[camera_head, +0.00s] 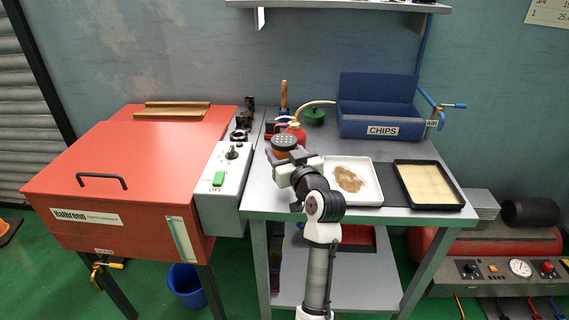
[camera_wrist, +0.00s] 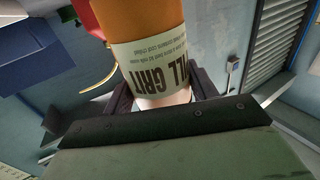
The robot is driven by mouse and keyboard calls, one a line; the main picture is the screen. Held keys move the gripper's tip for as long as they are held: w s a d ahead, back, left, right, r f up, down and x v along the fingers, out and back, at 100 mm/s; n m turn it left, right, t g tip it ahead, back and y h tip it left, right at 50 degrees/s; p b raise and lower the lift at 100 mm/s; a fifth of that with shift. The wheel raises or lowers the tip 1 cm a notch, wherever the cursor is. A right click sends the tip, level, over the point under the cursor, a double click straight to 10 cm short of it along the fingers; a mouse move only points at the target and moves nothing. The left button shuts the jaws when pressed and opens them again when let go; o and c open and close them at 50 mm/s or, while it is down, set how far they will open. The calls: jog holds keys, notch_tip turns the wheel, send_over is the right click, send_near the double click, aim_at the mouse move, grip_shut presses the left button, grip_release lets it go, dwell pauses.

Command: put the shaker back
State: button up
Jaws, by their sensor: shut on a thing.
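The shaker (camera_head: 284,143) has a grey perforated cap on top and an orange body, and it stands roughly upright in the head view. In the wrist view the shaker (camera_wrist: 160,25) shows its orange body and a pale label with "LL GRIT" readable. My gripper (camera_head: 287,160) is shut on the shaker, and its fingers (camera_wrist: 163,92) sit on both sides of the labelled part. The shaker is over the left part of the cart top, left of the white tray. The arm hides the shaker's lower part in the head view, so I cannot tell whether it touches the surface.
A white tray (camera_head: 371,196) holds a brown patch of grit. A black tray (camera_head: 458,203) with a tan filling lies right of it. A blue CHIPS bin (camera_head: 375,117), a red can (camera_head: 296,132) and a green item (camera_head: 314,117) stand behind. A red blasting cabinet (camera_head: 140,165) is at left.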

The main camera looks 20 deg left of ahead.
jog(key=shift+f, duration=1.85)
jog(key=shift+f, duration=0.25)
jog(key=o, duration=1.2)
jog(key=shift+c, duration=0.2)
jog(key=shift+r, duration=0.15)
